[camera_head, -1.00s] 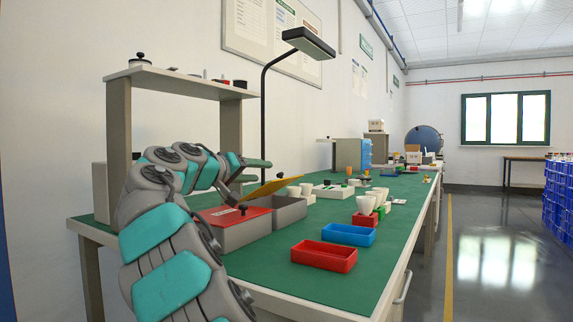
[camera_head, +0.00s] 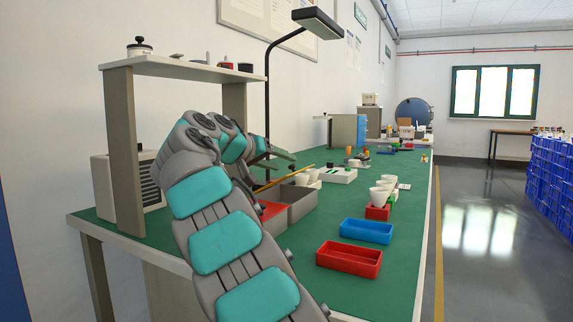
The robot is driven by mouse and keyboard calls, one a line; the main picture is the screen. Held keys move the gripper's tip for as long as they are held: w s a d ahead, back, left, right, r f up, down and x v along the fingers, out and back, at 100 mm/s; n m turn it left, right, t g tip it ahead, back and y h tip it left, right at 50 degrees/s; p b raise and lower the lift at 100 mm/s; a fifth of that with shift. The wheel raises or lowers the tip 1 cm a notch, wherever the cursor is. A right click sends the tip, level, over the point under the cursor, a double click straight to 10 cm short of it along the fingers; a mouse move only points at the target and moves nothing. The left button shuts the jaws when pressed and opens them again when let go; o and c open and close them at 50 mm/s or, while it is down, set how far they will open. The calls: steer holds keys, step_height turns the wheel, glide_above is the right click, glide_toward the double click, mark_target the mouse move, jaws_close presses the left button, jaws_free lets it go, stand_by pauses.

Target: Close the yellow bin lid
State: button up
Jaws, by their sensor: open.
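The yellow bin lid (camera_head: 297,171) shows as a thin slanted strip, nearly edge-on, above the open grey bin (camera_head: 303,207). It is tilted up, not flat on the rim. Beside it on the left is a bin with a red lid (camera_head: 273,210), partly hidden behind my arm. My gripper (camera_head: 272,170) is open, close to the lid's left part. Whether it touches the lid cannot be told. My arm hides part of the gripper and the near side of the bins.
A blue tray (camera_head: 367,231) and a red tray (camera_head: 348,259) lie to the right on the green bench (camera_head: 312,285). A shelf (camera_head: 180,68) and a lamp (camera_head: 318,22) rise at the left and back.

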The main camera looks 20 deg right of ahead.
steer(key=shift+x, duration=1.3)
jaws_close()
stand_by(0.4)
